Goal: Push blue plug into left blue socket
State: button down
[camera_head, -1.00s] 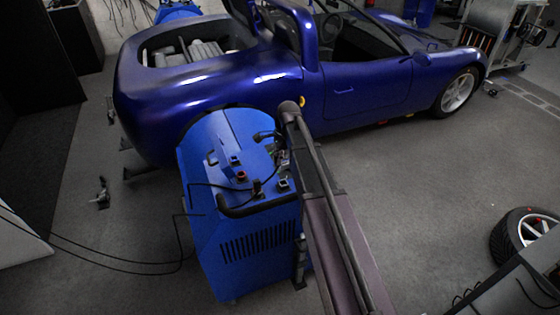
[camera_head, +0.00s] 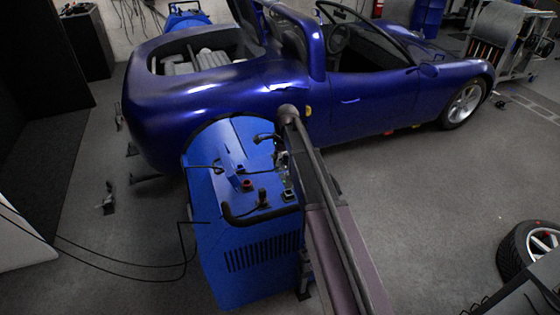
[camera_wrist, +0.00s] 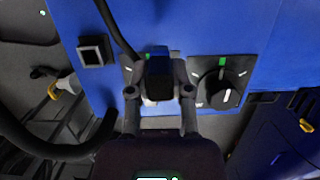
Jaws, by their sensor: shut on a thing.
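My gripper (camera_wrist: 159,93) is shut on a dark plug (camera_wrist: 158,78) in the wrist view, one finger on each side of it. The plug is mostly black with a bluish far end, and a black cable runs from it to the upper left. It is right over the blue panel of the dynamometer; its tip is hidden, so I cannot tell how deep it sits. A square, dark-centred socket (camera_wrist: 93,52) with a light rim lies left of it, apart. In the head view, my gripper (camera_head: 284,166) is small by the panel's right edge. Which socket is the left blue one is unclear.
A black dial (camera_wrist: 222,92) sits right of the plug. The blue dynamometer (camera_head: 225,215) carries a red connector (camera_head: 248,185), an upright black knob (camera_head: 263,195) and a black handle bar (camera_head: 245,217). The blue car (camera_head: 355,105) stands close behind.

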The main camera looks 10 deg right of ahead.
jog(key=shift+s+a, duration=1.25)
jog(key=shift+a, duration=4.75)
jog(key=w, duration=0.3)
jog(key=w+a, duration=0.1)
jog(key=w, duration=0.2)
jog(key=w+b, duration=0.1)
jog(key=w, duration=0.2)
jog(key=shift+w+a+f, duration=0.4)
jog(key=shift+f+b, duration=1.45)
jog(key=shift+f, duration=0.05)
jog(key=shift+c, duration=2.3)
grip_release()
jog(key=shift+r, duration=0.2)
